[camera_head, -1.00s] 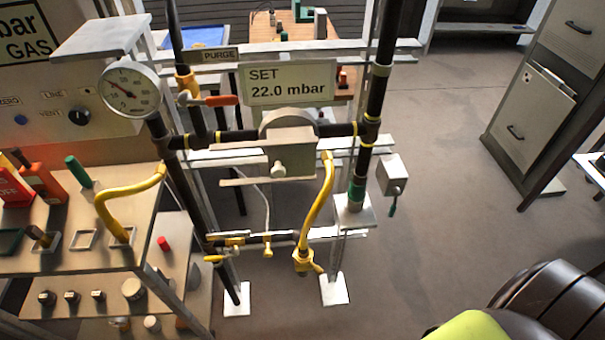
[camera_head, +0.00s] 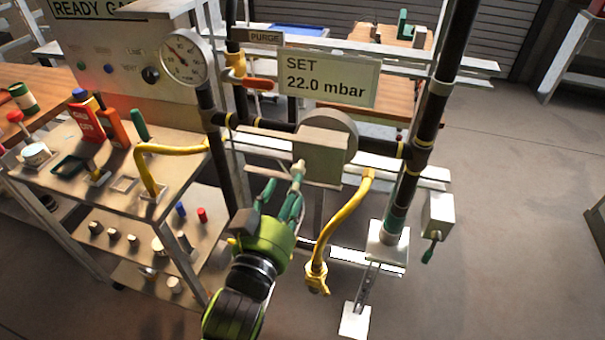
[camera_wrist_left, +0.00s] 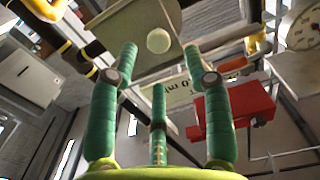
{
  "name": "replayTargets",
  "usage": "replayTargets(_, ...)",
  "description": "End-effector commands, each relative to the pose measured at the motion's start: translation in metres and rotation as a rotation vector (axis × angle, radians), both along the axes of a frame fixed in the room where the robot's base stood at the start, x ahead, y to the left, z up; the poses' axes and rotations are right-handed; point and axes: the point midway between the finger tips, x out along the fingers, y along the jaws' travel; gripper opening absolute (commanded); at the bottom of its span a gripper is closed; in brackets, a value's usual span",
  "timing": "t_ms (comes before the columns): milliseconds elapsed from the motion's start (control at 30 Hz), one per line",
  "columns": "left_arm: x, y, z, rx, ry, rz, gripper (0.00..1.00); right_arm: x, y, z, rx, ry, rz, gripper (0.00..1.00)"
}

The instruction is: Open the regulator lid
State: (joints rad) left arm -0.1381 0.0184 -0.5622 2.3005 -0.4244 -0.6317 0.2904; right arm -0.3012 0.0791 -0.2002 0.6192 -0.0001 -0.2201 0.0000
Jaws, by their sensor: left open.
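The regulator (camera_head: 322,148) is a grey box in front of a round housing on the black pipe, below the SET 22.0 mbar sign. Its flat front lid (camera_wrist_left: 138,32) carries a pale round knob (camera_wrist_left: 158,40); the lid looks closed. My left gripper (camera_head: 296,184) reaches up from below to the knob. In the left wrist view, its green fingers (camera_wrist_left: 160,52) are spread apart, with the knob showing between the two upper fingertips. I cannot tell whether they touch it. My right gripper is out of view.
A yellow hose (camera_head: 345,222) hangs just right of my left gripper. A gauge (camera_head: 184,56) and a bench (camera_head: 60,185) with bottles stand at the left. A grey box (camera_head: 438,215) with a green lever is at the right. Floor beyond it is clear.

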Motion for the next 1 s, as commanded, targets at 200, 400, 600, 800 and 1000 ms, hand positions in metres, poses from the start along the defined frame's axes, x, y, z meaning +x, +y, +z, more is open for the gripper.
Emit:
replayTargets(200, 0.033, -0.011, 0.002, 0.001, -0.001, -0.001, 0.5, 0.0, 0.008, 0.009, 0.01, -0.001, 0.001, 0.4)
replayTargets(400, 0.047, -0.015, 0.001, 0.001, 0.0, 0.0, 0.5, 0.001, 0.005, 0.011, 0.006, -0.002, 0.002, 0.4)
replayTargets(600, 0.049, -0.016, 0.0, 0.0, 0.0, -0.001, 0.5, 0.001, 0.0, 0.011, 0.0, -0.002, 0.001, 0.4)
replayTargets(800, 0.048, -0.016, 0.0, 0.0, 0.0, -0.001, 0.0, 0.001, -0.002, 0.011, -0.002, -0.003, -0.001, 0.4)
replayTargets(1000, 0.048, -0.016, 0.001, -0.001, -0.002, -0.001, 0.0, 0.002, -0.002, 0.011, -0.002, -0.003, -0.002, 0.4)
